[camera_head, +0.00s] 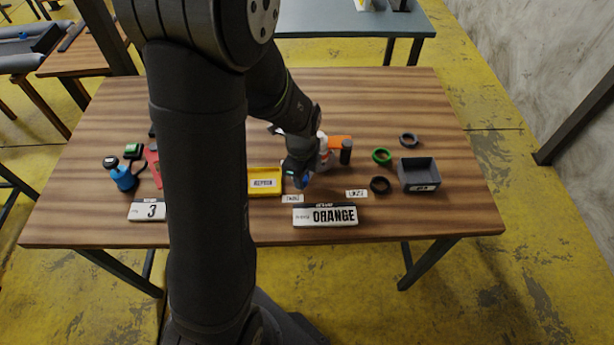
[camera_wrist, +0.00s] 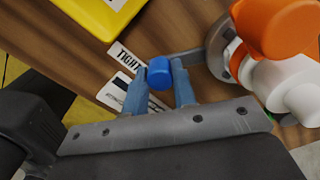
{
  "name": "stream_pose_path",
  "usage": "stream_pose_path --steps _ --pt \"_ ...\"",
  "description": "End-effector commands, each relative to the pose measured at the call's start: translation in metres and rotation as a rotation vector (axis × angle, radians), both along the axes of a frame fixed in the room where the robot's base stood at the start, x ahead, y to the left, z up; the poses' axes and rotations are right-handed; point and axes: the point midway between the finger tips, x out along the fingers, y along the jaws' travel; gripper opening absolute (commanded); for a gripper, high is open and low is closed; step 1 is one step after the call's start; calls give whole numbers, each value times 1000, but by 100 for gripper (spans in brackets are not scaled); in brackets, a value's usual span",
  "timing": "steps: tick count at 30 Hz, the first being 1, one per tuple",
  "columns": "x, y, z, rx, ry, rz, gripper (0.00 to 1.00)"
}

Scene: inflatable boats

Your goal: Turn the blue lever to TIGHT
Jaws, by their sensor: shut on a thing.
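The blue lever's round blue knob (camera_wrist: 158,72) sits between the two fingers of my gripper (camera_wrist: 159,78) in the wrist view. My gripper is shut on it. The lever's grey arm (camera_wrist: 186,57) runs from the knob right to a round grey base (camera_wrist: 222,45) under an orange and white fitting (camera_wrist: 275,28). The TIGHT label (camera_wrist: 126,60) lies on the table just left of the knob, close to my left finger. In the head view my gripper (camera_head: 298,180) is low over the table, behind the TIGHT label (camera_head: 292,198), and mostly hides the lever.
A yellow tray (camera_head: 265,189) lies left of my gripper. A second small label (camera_head: 356,193), green and dark rings (camera_head: 382,156) and a grey box (camera_head: 418,174) are to the right.

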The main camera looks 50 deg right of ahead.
Motion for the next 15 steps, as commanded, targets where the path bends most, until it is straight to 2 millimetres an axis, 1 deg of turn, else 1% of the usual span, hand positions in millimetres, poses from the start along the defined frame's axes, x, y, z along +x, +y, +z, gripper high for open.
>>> stream_pose_path --steps 7,15 --pt "8 2 0 -1 0 -77 0" --pt "12 2 0 0 0 -117 0"
